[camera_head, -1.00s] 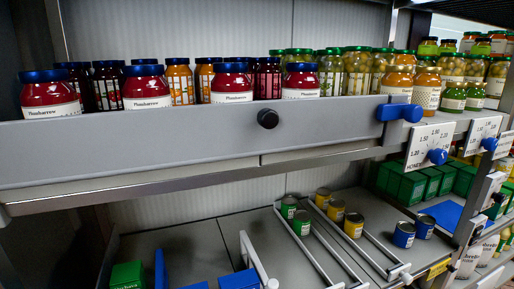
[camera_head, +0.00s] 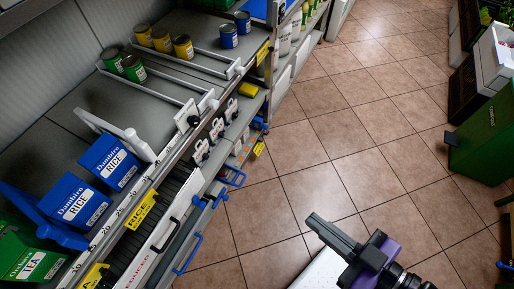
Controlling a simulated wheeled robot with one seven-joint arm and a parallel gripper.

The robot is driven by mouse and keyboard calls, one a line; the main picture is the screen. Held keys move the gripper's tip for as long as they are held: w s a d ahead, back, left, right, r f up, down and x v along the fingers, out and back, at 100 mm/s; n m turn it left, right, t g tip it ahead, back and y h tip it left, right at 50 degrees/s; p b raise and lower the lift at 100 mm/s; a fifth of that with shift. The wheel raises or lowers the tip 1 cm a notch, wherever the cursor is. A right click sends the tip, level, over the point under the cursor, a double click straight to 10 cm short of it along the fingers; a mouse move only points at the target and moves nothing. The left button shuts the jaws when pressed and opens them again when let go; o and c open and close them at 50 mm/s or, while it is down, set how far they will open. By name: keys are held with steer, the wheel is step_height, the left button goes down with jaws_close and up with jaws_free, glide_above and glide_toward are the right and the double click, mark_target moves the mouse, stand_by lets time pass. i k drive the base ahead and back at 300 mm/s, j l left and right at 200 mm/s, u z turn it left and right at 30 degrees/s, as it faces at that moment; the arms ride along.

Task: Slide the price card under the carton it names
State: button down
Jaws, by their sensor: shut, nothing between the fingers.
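Two blue cartons labelled "RICE" stand on the shelf at left, one farther back (camera_head: 108,162) and one nearer (camera_head: 74,204). A green carton labelled "TEA" (camera_head: 30,256) stands at the lower left. A yellow card reading "RICE" (camera_head: 139,209) sits at the shelf's front edge. Another yellow card (camera_head: 94,276) is at the lower left, its text hard to read. I cannot tell whether either is the task's price card. My gripper (camera_head: 318,224) is shut and empty over the floor at lower right, well away from the cartons.
A numbered rail and blue handles (camera_head: 188,254) line the shelf front. The tiled floor (camera_head: 330,120) is mostly clear. A green crate (camera_head: 480,140) stands at right.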

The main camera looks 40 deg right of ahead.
mark_target(258, 149)
steer(key=l+u, duration=0.25)
steer(key=l, duration=0.8)
steer(key=l+u, duration=0.2)
steer(key=l, duration=0.9)
steer(key=l+u, duration=0.25)
steer(key=l, duration=0.85)
steer(key=k, duration=0.05)
